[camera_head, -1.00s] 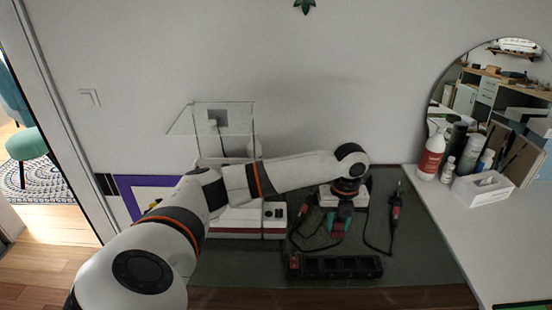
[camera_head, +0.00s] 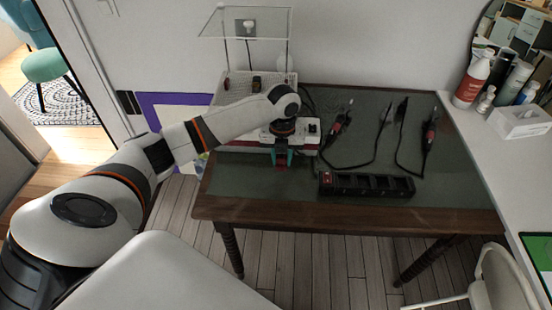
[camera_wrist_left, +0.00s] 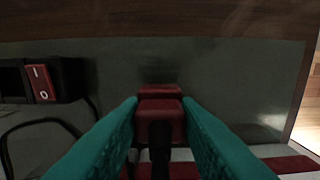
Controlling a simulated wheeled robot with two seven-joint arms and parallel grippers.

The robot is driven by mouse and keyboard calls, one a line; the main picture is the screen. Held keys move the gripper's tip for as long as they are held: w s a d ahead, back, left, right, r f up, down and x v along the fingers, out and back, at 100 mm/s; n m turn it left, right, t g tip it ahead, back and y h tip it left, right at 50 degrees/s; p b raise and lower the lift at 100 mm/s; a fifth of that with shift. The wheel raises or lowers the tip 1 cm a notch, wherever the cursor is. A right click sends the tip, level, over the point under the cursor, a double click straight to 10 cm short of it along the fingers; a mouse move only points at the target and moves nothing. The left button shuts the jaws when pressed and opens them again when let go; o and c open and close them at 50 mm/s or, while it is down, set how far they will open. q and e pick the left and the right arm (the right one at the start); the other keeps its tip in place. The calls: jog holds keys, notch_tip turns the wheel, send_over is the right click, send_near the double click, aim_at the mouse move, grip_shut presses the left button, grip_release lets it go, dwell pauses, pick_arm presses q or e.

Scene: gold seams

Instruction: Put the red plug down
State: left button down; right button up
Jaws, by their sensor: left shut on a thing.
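The red plug (camera_head: 281,167) is in my left gripper (camera_head: 281,158), over the dark green table top (camera_head: 240,180), left of the power strip. In the left wrist view the plug (camera_wrist_left: 160,112) sits between both teal fingers, with its dark cord end toward the camera. The left gripper is shut on it. A dark patch like a shadow lies on the table just beyond the plug. Whether the plug touches the table I cannot tell. My right gripper is not in view.
The black power strip (camera_head: 366,185) with a red switch lies right of the plug. A white case with a red stripe (camera_head: 240,147) stands behind the gripper. Corded tools (camera_head: 430,130) lie at the right. The table's front-left area is bare; its wooden front edge (camera_head: 340,213) is close.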

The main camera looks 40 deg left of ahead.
aim_at(281, 169)
pick_arm(q)
jog(key=shift+f, duration=2.55)
jog(key=shift+f, duration=0.1)
jog(key=shift+f, duration=0.5)
jog(key=c, duration=1.1)
grip_release()
jog(key=shift+o, duration=0.2)
notch_tip(281, 169, up, 13)
jog(key=shift+r, duration=0.1)
